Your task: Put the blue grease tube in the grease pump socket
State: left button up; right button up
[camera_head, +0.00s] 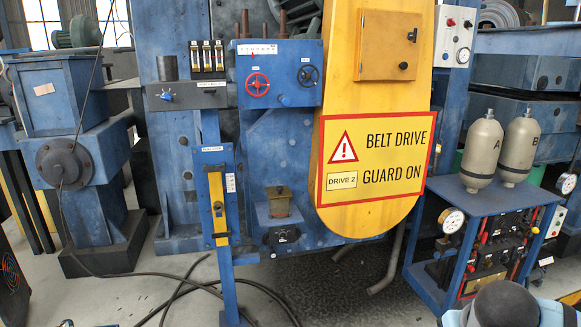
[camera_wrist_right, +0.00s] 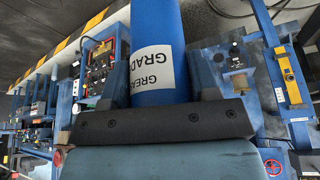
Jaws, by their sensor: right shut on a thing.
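The blue grease tube (camera_wrist_right: 155,25) shows in the right wrist view with a white label bearing upside-down lettering. My right gripper (camera_wrist_right: 160,72) is shut on it, one dark finger on each side. The tube's far end is cut off by the top of the picture. In the head view the tube does not show. A dark cylindrical cup (camera_head: 166,67) stands on a grey shelf at upper left; I cannot tell whether it is the grease pump socket. My left gripper is not in view.
A yellow belt-drive guard (camera_head: 375,215) stands in the centre. A blue cart (camera_head: 535,198) with two tanks labelled A and B stands at right. A blue post (camera_head: 229,285) with a yellow gauge stands left of centre. Black hoses (camera_head: 180,275) lie on the floor.

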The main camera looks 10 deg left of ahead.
aim_at(169, 80)
jog(key=i+l+u, duration=0.15)
jog(key=u, duration=0.25)
jog(key=i+l+u, duration=0.1)
jog(key=u, duration=0.25)
jog(key=i+l+u, duration=0.1)
jog(key=l+u, duration=0.15)
jog(key=u, duration=0.15)
jog(key=i+l+u, duration=0.15)
jog(key=l+u, duration=0.25)
jog(key=i+l+u, duration=0.15)
jog(key=l+u, duration=0.15)
jog(key=u, duration=0.15)
